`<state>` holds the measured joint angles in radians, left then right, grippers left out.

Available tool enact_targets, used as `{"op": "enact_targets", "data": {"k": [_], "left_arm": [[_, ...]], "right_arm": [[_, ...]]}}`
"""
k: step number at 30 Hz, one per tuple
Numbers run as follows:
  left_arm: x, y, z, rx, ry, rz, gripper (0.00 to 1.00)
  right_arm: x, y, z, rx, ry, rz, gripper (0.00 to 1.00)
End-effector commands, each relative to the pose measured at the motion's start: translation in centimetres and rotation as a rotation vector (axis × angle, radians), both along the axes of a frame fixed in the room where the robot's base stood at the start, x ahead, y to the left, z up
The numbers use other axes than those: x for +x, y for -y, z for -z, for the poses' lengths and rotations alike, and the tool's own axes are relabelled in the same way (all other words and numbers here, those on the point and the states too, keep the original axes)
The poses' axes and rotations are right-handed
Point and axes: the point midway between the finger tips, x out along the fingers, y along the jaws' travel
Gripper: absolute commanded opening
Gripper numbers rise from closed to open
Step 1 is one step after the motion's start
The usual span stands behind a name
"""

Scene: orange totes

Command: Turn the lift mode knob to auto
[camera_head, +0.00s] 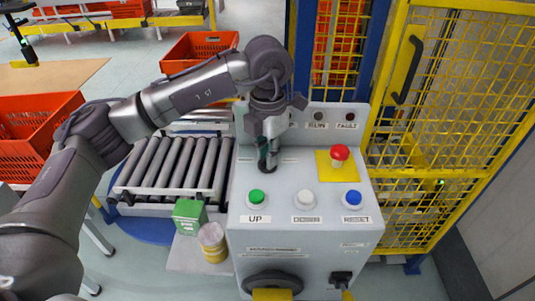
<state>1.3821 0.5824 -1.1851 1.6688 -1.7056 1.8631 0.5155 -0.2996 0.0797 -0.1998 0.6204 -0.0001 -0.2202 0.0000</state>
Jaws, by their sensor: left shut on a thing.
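The grey control panel (239,190) stands in the middle of the head view. The lift mode knob (268,168) is a dark knob on the panel's upper left, mostly hidden under my gripper. My left gripper (267,156) points down from above and is shut on the knob. The knob's pointer and its mode labels are hidden, so I cannot tell which position it is in. My right gripper is not in view.
Green UP (257,196), white DOWN (304,198) and blue RESET (352,197) buttons line the panel's front. A red emergency button (340,153) stands to the right of the knob. A roller conveyor (170,165) lies left, yellow fencing (440,110) right.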

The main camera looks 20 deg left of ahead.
Motion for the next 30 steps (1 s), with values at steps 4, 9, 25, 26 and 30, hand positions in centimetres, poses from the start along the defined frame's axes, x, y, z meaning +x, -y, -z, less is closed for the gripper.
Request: {"op": "enact_targets", "data": {"k": [4, 9, 25, 26, 30], "left_arm": [[0.0, 0.0, -0.1, 0.000, 0.002, 0.002, 0.28], [0.0, 0.0, -0.1, 0.000, 0.001, 0.001, 0.40], [0.1, 0.0, -5.0, -0.001, 0.005, 0.000, 0.40], [0.1, 0.0, -5.7, -0.001, 0.006, 0.000, 0.40], [0.1, 0.0, -8.6, -0.001, 0.005, 0.000, 0.40]], "right_arm": [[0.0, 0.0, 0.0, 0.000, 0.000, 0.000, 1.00], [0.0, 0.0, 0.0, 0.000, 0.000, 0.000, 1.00], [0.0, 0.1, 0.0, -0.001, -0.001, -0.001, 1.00], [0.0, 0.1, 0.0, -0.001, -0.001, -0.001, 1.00], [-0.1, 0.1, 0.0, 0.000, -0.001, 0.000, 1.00]]}}
